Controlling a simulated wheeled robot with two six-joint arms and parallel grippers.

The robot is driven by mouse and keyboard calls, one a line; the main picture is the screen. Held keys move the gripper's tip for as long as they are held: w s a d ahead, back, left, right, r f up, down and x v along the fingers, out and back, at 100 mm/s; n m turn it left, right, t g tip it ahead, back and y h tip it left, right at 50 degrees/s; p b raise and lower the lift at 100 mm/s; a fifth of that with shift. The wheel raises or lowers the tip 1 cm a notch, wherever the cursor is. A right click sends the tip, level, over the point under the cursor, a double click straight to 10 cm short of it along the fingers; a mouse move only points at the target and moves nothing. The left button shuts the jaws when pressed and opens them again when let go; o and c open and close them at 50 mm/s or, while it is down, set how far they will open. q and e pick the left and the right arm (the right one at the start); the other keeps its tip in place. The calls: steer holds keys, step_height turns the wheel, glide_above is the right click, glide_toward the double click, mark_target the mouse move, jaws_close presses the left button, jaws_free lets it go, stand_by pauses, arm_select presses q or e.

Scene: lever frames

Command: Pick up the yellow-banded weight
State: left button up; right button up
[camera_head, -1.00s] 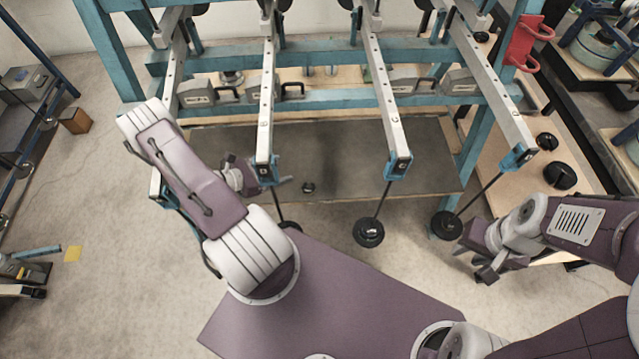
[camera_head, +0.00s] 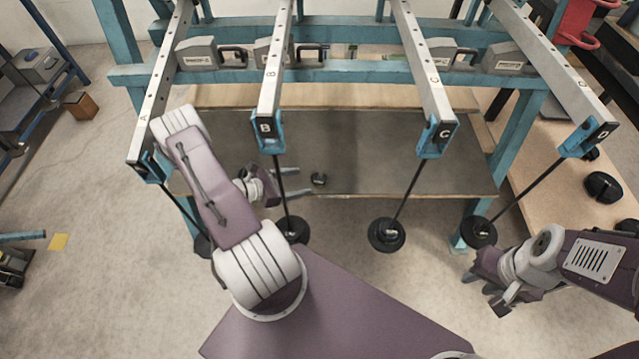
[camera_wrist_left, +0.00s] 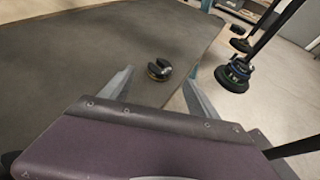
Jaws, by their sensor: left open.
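A small dark slotted weight (camera_head: 318,179) lies on the dark tabletop (camera_head: 370,150) under the beams. In the left wrist view the same weight (camera_wrist_left: 159,69) shows a thin tan-yellow band on its side. My left gripper (camera_head: 300,181) is open just to the left of the weight in the head view. In the left wrist view, my left gripper's fingers (camera_wrist_left: 158,92) stand apart, with the weight just ahead between their tips, not held. My right gripper (camera_head: 487,290) is off at the right, away from the weight; its jaw opening is unclear.
Beams lettered A to D reach over the table, with rods and black weights hanging from their ends, such as the stack under C (camera_head: 386,235). One rod (camera_head: 281,185) hangs close beside my left gripper. Stacked weights (camera_wrist_left: 233,75) hang right of my fingers in the wrist view.

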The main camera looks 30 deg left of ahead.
mark_target(316, 180)
arm_select(q)
steer(key=shift+w+d+f, duration=0.3)
steer(key=shift+w, duration=0.25)
steer(key=b+x, duration=0.1)
steer(key=x, duration=0.4)
steer(key=shift+d+f+b, duration=0.1)
steer(key=shift+b, duration=0.3)
jaws_close()
step_height(316, 180, up, 13)
steer(key=p, duration=0.6)
